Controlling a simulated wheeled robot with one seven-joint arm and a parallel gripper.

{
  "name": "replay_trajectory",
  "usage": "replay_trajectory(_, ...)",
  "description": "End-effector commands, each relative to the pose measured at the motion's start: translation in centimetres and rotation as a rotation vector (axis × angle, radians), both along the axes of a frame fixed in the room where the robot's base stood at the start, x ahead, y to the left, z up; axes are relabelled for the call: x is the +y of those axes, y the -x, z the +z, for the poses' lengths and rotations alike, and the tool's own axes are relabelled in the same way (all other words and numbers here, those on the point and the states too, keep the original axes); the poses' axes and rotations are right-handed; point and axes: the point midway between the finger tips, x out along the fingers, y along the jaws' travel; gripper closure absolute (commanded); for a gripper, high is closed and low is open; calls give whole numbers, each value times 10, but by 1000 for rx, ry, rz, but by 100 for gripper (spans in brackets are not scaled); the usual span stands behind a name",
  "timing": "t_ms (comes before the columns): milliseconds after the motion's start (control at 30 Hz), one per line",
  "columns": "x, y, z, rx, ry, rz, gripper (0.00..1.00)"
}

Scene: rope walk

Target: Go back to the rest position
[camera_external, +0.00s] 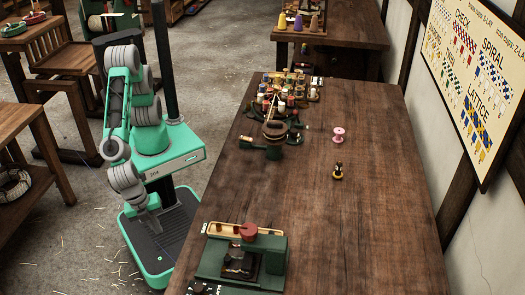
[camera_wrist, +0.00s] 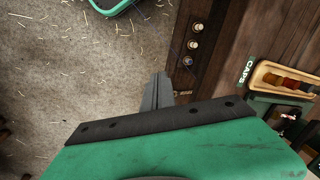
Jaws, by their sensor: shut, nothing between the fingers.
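My gripper (camera_external: 153,229) hangs low over my base in the external view, left of the long wooden table (camera_external: 350,240) and below its top. The arm is folded, with its elbow up and its forearm pointing down. In the wrist view my gripper's fingers (camera_wrist: 160,88) are together with nothing between them. They show against the grey floor, beside the table's edge.
A green device with a tray marked CAPS (camera_wrist: 285,80) stands at the table's near left corner. A winding tool (camera_external: 270,142), spools (camera_external: 290,95), a pink spool (camera_external: 338,135) and a small dark-and-yellow piece (camera_external: 338,172) stand farther along. Shelves (camera_external: 25,140) stand at left.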

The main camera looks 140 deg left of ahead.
Motion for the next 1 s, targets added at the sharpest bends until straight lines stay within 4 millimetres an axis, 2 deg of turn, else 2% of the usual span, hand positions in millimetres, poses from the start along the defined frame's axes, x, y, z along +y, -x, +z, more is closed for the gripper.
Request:
replay_trajectory(33, 13, 32, 9, 48, 28, -2, 100)
replay_trajectory(100, 33, 75, 21, 102, 77, 0, 100)
replay_trajectory(200, 63, 121, 45, 111, 152, 24, 100)
replay_trajectory(267, 80, 137, 60, 71, 191, 61, 100)
replay_trajectory(333, 103, 140, 83, -14, 220, 130, 100)
replay_trajectory(433, 130, 123, 127, -168, 247, 221, 100)
replay_trajectory(500, 147, 117, 145, -234, 252, 274, 100)
replay_trajectory(633, 160, 117, 147, -244, 247, 318, 100)
replay_trajectory(1000, 159, 116, 146, -243, 247, 315, 100)
